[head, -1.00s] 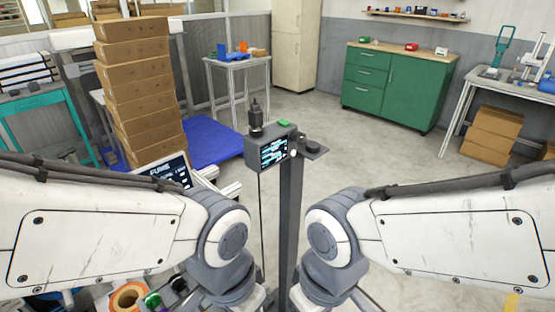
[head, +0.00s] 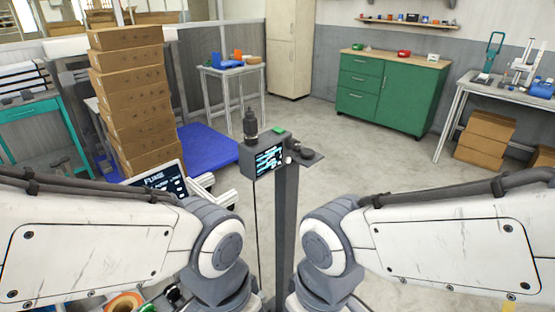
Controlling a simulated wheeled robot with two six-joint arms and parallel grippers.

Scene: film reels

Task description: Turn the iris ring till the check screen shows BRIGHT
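A dark grey box on a post (head: 287,225) carries a small lit screen (head: 269,159) on its front; its text is too small to read. A black, stepped, lens-like cylinder (head: 250,127) stands upright on the box's left end. A flat dark round piece (head: 307,154) sits on a small bracket to the right of the screen. I cannot tell for sure which part is the iris ring. Both my grippers are out of view; only my arm links show, on either side of the post. Nothing of mine is seen touching the box.
A tall stack of brown cartons (head: 130,92) stands at left beside a blue platform (head: 208,143). A second screen (head: 160,179) is partly hidden behind my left arm. A green cabinet (head: 390,92) stands behind. The floor right of the post is clear.

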